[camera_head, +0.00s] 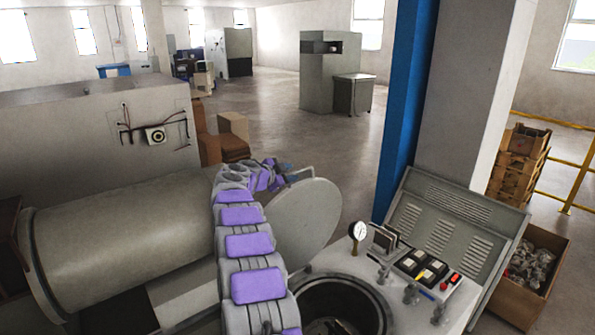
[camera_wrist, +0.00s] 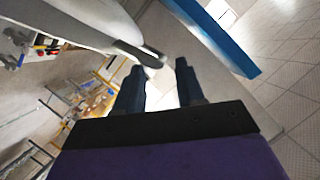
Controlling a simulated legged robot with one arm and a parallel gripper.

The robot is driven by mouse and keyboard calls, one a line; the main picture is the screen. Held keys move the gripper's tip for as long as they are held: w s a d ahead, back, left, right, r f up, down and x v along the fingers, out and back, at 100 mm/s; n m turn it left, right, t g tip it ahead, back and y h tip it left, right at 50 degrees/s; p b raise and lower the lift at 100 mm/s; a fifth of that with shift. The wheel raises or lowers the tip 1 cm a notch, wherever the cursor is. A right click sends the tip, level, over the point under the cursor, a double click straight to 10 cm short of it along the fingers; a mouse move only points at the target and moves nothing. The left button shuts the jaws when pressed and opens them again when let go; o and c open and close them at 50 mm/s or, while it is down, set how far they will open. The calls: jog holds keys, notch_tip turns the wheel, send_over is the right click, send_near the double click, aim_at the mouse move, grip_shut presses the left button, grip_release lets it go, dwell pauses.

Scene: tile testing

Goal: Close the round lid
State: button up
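The round lid (camera_head: 310,222) is a grey disc standing raised and tilted beside the dark round opening (camera_head: 345,305) of the machine. A thin handle (camera_head: 300,172) shows at its upper edge. My gripper (camera_head: 287,174) is at the lid's upper left edge, near the handle, at the end of my purple and grey arm. In the wrist view my gripper (camera_wrist: 160,75) has its two dark fingers apart, with light floor showing between them. A pale curved surface, apparently the lid (camera_wrist: 75,18), fills the upper left, and a dark-ended bar (camera_wrist: 140,53) lies near the left fingertip. Contact cannot be told.
A pressure gauge (camera_head: 358,232) and a button panel (camera_head: 428,270) stand right of the opening. A vented grey cover (camera_head: 445,222) leans behind them, by a blue and white column (camera_head: 405,110). A large horizontal cylinder (camera_head: 120,235) is left of my arm. Open floor lies beyond.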

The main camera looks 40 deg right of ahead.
aim_at(294, 172)
jog(key=shift+p+x, duration=0.85)
jog(key=shift+x, duration=1.8)
grip_shut()
